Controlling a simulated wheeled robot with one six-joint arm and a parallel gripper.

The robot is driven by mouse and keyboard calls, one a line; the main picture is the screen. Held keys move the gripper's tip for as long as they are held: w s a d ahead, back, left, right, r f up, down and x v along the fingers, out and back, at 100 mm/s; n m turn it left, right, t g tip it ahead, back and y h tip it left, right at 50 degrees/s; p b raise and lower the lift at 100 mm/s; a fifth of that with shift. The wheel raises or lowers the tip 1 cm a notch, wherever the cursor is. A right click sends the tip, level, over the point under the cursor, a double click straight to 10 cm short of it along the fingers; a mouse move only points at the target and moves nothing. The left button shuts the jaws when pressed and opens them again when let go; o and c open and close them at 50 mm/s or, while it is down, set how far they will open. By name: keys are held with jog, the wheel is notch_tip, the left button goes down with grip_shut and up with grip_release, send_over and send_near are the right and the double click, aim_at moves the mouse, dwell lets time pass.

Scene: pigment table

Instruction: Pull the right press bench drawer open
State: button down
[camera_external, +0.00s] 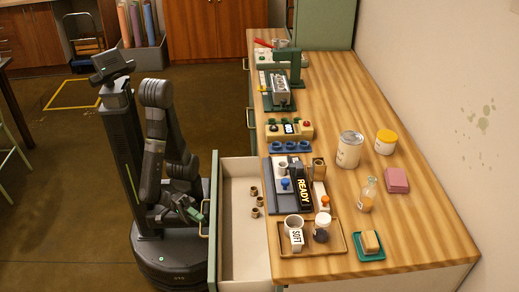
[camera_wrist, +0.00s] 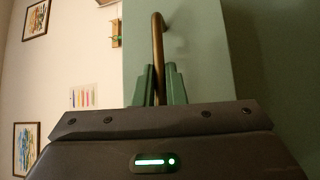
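The press bench drawer (camera_external: 240,262) nearest the camera stands well out from the bench, with its pale inside showing. Its green front (camera_external: 214,222) faces my robot and carries a brass handle (camera_wrist: 158,45). My gripper (camera_wrist: 160,85) is at this handle, its two green fingers close on either side of the bar; they look shut on it. In the external view my gripper (camera_external: 199,215) is low beside the drawer front, and the exact contact is too small to tell.
Several small brown cylinders (camera_external: 254,191) lie in the drawer. The wooden worktop (camera_external: 400,235) holds a tray (camera_external: 342,243) with cups, a press board, a tin (camera_external: 349,149), a yellow-lidded jar (camera_external: 385,142) and a bottle (camera_external: 367,195). Floor left of my base is clear.

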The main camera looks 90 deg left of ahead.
jog(key=s+p, duration=0.8)
jog(key=s, duration=0.5)
jog(key=shift+s, duration=0.3)
jog(key=c, duration=1.5)
grip_release()
jog(key=r+p+v, duration=0.1)
jog(key=v, duration=0.4)
notch_tip(320, 180, up, 6)
jog(key=p, duration=0.3)
jog(key=shift+p, duration=0.4)
